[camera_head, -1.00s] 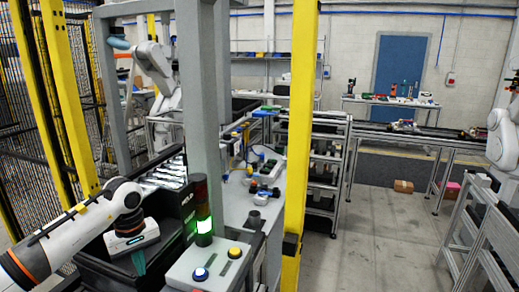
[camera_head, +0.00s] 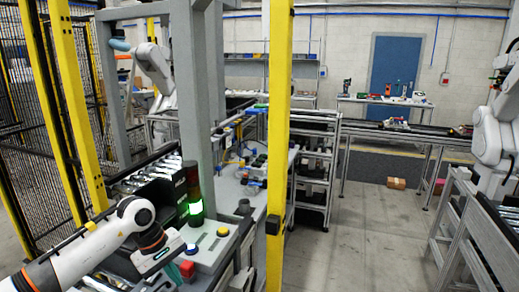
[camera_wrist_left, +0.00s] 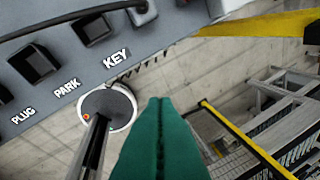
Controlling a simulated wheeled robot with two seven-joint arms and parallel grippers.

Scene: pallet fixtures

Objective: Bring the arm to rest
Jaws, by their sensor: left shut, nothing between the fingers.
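My left arm comes in from the lower left in the head view. Its gripper (camera_head: 175,272) is low beside the control box (camera_head: 212,250), with its fingertips hard to make out there. In the left wrist view the green fingers (camera_wrist_left: 160,105) are pressed together and empty. Below them are a grey panel (camera_wrist_left: 85,75) with dark sockets marked PLUG, PARK and KEY, and open floor. I cannot tell whether the gripper touches anything. My right gripper is not in view.
The control box carries blue, yellow and red buttons beside a lit green stack light (camera_head: 195,208). A yellow post (camera_head: 279,130) stands right of it. A mesh fence (camera_head: 35,120) is at left.

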